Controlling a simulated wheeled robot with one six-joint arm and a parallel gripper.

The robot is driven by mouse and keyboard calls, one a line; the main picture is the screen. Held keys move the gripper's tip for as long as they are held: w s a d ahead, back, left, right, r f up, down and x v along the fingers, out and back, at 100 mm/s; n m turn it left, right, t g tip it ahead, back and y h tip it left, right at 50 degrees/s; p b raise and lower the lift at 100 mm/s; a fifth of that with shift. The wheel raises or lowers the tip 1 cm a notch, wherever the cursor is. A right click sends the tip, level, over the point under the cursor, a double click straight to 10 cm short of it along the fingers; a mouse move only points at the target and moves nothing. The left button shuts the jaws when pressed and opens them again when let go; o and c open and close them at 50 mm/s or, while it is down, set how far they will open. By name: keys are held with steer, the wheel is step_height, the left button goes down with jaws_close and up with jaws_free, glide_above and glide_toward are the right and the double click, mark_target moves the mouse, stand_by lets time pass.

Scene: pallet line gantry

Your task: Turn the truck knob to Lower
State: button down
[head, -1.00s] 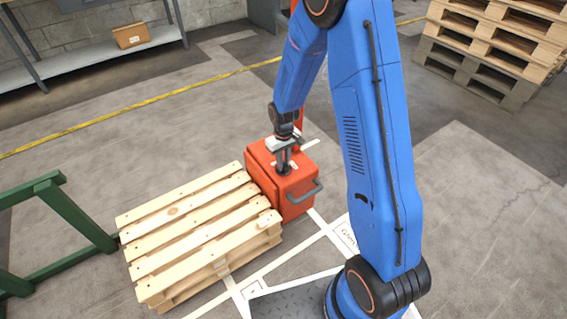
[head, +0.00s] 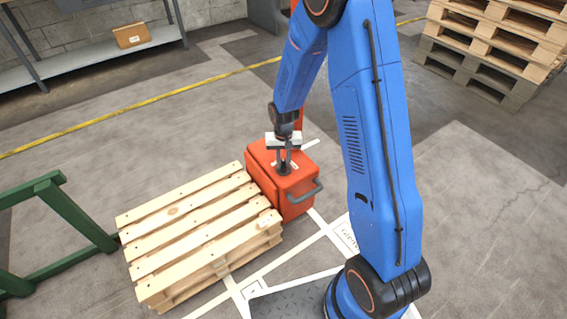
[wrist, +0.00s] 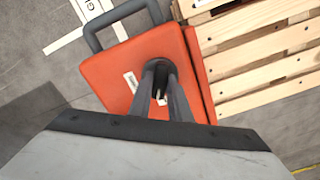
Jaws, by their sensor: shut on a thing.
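The orange pallet truck body (head: 297,184) stands at the right end of a wooden pallet. The dark round knob (head: 283,169) is on its top face. In the wrist view the knob (wrist: 160,64) shows as a dark disc, partly hidden by the fingers. My gripper (head: 284,164) points down over the truck, and its fingers are shut on the knob. The gripper fingers (wrist: 161,92) also show in the wrist view. A small white label (wrist: 131,82) lies beside the knob; its text is too small to read.
The wooden pallet (head: 200,222) lies left of the truck. A grey handle (head: 305,194) sticks out from the truck's front right. A green frame (head: 60,225) stands at the left. Stacked pallets (head: 495,45) stand at the back right. The floor behind the truck is open.

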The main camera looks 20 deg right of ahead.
mark_target(284, 164)
steer(key=m, duration=0.6)
steer(key=shift+m, duration=0.3)
steer(key=m, duration=0.5)
steer(key=shift+m, duration=0.3)
steer(key=c, duration=1.6)
jaws_free()
steer(key=shift+c, duration=0.2)
steer(key=shift+r, duration=0.1)
step_height(284, 164, up, 17)
steer(key=shift+r, duration=0.1)
